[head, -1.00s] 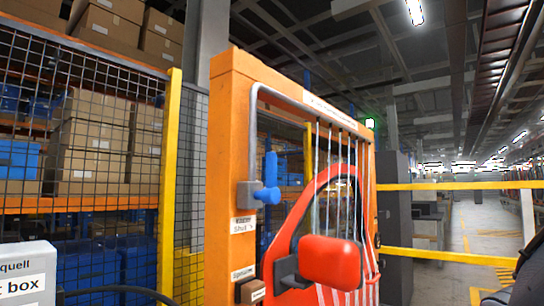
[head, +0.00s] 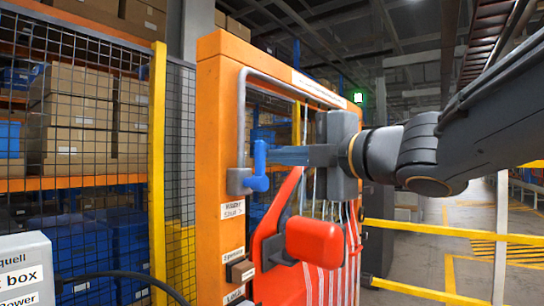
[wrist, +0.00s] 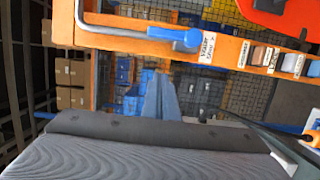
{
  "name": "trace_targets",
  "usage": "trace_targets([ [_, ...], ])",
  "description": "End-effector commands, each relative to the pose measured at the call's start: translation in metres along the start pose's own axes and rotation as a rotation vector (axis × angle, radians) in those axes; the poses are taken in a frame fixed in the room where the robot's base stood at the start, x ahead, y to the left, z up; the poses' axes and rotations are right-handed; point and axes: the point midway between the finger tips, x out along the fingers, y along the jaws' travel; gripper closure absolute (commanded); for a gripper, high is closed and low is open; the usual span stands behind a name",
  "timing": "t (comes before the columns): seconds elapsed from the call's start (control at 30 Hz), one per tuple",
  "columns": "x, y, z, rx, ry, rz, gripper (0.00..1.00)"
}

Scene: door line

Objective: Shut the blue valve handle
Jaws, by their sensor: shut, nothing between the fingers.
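The blue valve handle (head: 258,167) sits on a grey pipe at the left post of the orange frame. Its lever points up, along the pipe. A label below it (head: 232,209) has the word "Shut" and an arrow to the right. My gripper (head: 274,156) is shut and empty, its fingers pointing left with their tips just right of the lever in the head view. In the wrist view the handle (wrist: 170,34) lies along the pipe, and a gap shows between it and my fingertips (wrist: 156,76). Contact is not visible.
A red door (head: 284,220) with a red mirror (head: 314,240) hangs in the orange frame (head: 209,140), below my gripper. A grey box (head: 25,270) stands at lower left. A mesh fence (head: 75,110) and yellow post are at left. Yellow rails (head: 440,236) cross the right.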

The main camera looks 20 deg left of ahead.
Motion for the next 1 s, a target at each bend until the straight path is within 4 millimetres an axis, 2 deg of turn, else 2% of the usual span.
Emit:
trace_targets([
  [0.13, 0.005, -0.001, 0.000, 0.001, 0.001, 0.000, 1.00],
  [0.27, 0.020, -0.003, 0.001, 0.002, 0.001, -0.001, 1.00],
  [0.73, 0.101, 0.000, 0.000, 0.004, 0.000, -0.002, 1.00],
  [0.83, 0.104, 0.001, 0.017, 0.004, -0.006, -0.003, 1.00],
  [1.0, 0.108, 0.001, 0.034, 0.003, -0.004, -0.002, 1.00],
])
